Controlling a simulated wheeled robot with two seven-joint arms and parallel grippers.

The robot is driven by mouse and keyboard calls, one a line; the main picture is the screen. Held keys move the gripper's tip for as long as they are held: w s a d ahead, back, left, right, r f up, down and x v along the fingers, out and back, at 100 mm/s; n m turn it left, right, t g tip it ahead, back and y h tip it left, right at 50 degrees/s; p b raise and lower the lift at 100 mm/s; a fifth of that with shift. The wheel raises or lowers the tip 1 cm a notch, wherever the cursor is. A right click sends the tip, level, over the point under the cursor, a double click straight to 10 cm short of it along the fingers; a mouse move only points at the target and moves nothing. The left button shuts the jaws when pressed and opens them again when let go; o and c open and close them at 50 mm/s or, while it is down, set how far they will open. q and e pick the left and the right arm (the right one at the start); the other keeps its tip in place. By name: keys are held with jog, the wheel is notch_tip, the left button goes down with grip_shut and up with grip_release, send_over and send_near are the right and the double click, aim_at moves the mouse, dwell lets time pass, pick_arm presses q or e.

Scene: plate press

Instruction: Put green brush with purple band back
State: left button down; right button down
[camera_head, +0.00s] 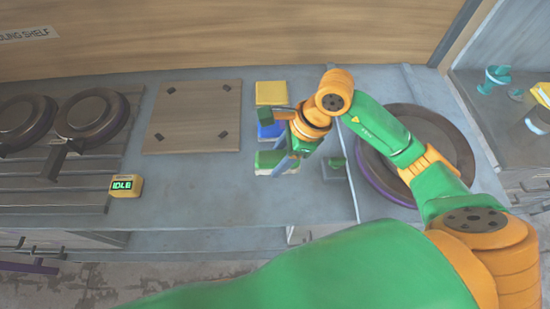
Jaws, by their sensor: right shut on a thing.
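My right gripper (284,158) reaches in from the right and points down at the table. It is shut on a green brush (268,160), whose green block with a pale lower part shows just left of the fingers. The fingers and wrist hide part of the brush, and I cannot make out a purple band. The brush is at or just above the tabletop; I cannot tell if it touches. My left gripper is not in view.
A blue block (267,130) and a yellow block (271,92) lie behind the brush. A square board (195,118) lies to the left. Dark round plates (95,115) rest on a slatted rack. A large round plate (445,150) lies right, partly behind my arm. A display (125,185) reads IDLE.

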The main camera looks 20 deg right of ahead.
aim_at(276, 165)
jog(key=f, duration=0.1)
jog(key=f+p, duration=0.1)
jog(key=f, duration=0.1)
jog(key=shift+w+f+p, duration=0.3)
jog(key=shift+w+f, duration=0.05)
jog(key=shift+f, duration=0.05)
jog(key=shift+a+f+b, duration=0.1)
jog(key=shift+f+b, duration=0.25)
jog(key=shift+c, duration=1.5)
grip_release()
jog(key=shift+r, duration=0.2)
jog(key=v, duration=1.2)
jog(key=shift+b, duration=0.3)
